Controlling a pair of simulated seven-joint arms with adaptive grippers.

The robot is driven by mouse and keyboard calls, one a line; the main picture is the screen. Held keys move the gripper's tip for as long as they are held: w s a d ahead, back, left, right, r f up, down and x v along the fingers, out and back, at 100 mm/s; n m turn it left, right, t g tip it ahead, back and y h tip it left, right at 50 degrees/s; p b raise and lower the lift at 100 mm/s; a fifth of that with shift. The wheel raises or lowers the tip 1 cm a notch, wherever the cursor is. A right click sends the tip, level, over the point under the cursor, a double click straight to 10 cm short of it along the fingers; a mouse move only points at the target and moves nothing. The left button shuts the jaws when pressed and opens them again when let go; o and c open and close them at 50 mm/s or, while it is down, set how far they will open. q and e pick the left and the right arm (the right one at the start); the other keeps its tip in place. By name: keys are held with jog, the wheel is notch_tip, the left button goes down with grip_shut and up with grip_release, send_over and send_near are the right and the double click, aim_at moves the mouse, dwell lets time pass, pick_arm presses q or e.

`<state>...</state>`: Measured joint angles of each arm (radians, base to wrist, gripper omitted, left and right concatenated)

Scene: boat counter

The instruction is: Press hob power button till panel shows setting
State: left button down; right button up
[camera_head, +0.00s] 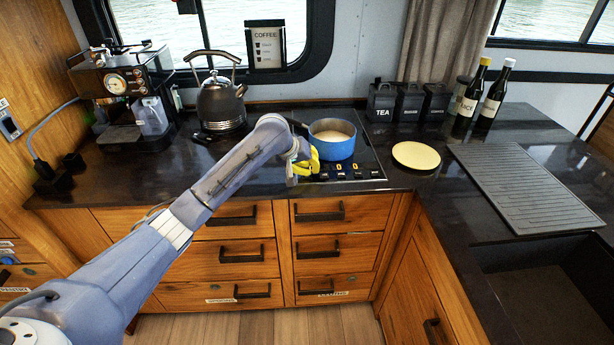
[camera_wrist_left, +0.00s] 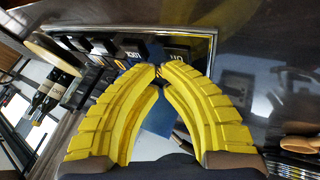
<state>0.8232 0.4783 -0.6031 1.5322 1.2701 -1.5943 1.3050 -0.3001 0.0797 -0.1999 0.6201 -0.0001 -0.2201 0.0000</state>
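The hob (camera_head: 366,155) is a black glass plate set in the counter, with a blue pot (camera_head: 340,150) of pale contents on it. Its control panel (camera_head: 345,174) runs along the front edge, with small dark buttons and yellow digits that look like 0. The panel (camera_wrist_left: 130,48) also shows in the left wrist view, with a key that seems to read LOCK. My left gripper (camera_head: 308,163) is at the panel's left part, in front of the pot. Its yellow fingertips (camera_wrist_left: 158,70) are together with nothing visible between them, and hide part of the panel. Contact cannot be told. My right gripper is out of view.
A kettle (camera_head: 220,105) and a coffee machine (camera_head: 124,95) stand left of the pot. A round cream plate (camera_head: 416,155), black canisters (camera_head: 408,104) and dark bottles (camera_head: 493,97) are to the right. A ribbed drainboard (camera_head: 520,185) lies beside the sink.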

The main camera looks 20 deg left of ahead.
pick_arm(q)
jog(key=shift+r, duration=0.75)
jog(key=shift+r, duration=0.1)
jog(key=shift+r, duration=2.4)
